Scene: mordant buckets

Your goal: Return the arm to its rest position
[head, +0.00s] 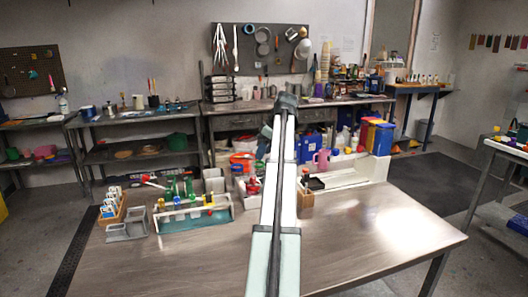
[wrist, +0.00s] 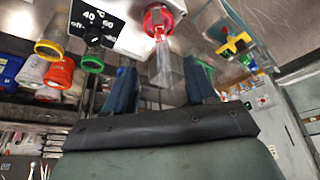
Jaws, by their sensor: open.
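My arm (head: 285,190) reaches out from the front over the table, raised above it, with its end towards the back shelves. In the wrist view my gripper (wrist: 161,88) has its two blue fingers apart with a clear gap. I see nothing held between them. A clear vessel with a red ring-shaped top (wrist: 160,20) shows beyond the gap, apart from the fingers as far as I can tell. In the head view the arm hides the middle of the table and part of what stands behind it.
On the metal table (head: 370,235), a rack with coloured-top items (head: 195,213) and a wooden card holder (head: 112,208) stand left. A white tray (head: 350,172) and pink jug (head: 321,160) are right of the arm. The table's right front is clear.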

